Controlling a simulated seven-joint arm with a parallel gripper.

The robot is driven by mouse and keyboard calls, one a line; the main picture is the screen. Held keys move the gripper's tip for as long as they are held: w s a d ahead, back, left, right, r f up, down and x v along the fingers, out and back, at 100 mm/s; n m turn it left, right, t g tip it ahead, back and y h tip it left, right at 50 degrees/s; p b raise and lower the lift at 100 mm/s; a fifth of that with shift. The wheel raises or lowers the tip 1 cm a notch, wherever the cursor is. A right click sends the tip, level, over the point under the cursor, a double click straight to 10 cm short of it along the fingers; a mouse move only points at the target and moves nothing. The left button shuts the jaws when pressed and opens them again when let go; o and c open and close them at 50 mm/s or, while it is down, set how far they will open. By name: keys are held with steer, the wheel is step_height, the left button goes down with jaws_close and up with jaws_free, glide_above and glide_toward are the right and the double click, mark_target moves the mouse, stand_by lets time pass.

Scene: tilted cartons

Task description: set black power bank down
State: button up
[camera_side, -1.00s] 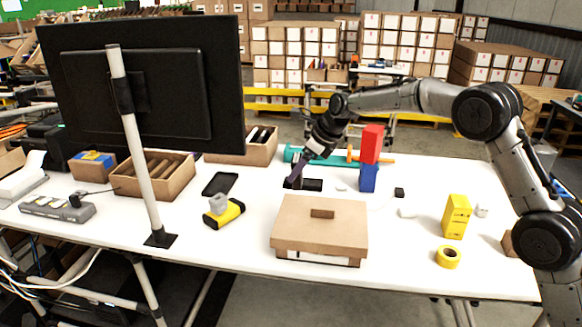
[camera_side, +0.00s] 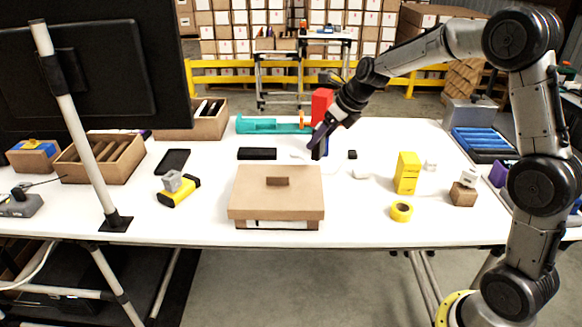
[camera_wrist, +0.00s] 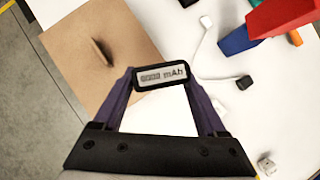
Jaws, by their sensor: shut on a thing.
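The black power bank (camera_wrist: 162,76) is between my fingertips in the wrist view, its end with a light "mAh" label facing the camera. My gripper (camera_wrist: 163,84) is shut on it. In the side view my gripper (camera_side: 319,148) points down above the table, in front of the blue block, and the power bank cannot be told apart from the dark fingers there. The height of the power bank above the white table (camera_side: 345,215) is hard to judge. The brown lidded carton (camera_side: 277,195) lies to the left of my gripper.
A red block (camera_side: 321,104) stands on the mostly hidden blue block, close behind my gripper. A flat black box (camera_side: 257,154) and a black phone (camera_side: 172,161) lie left. A yellow carton (camera_side: 407,172) and tape roll (camera_side: 401,211) are right.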

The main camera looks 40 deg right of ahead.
steer(key=shift+w+d+f, duration=0.4)
steer(key=shift+w+f, duration=1.7)
steer(key=shift+w, duration=0.1)
steer(key=shift+w+d+f, duration=0.45)
steer(key=shift+w+f, duration=1.65)
steer(key=shift+w, duration=0.15)
steer(key=shift+w+d+f, duration=0.4)
steer(key=shift+w+f, duration=1.7)
steer(key=shift+w, duration=0.1)
steer(key=shift+f, duration=0.2)
steer(key=o, duration=1.5)
steer(key=shift+s+r, duration=0.1)
steer(key=shift+r, duration=0.2)
steer(key=v, duration=1.1)
steer(key=shift+s+r, duration=0.25)
steer(key=shift+r, duration=0.05)
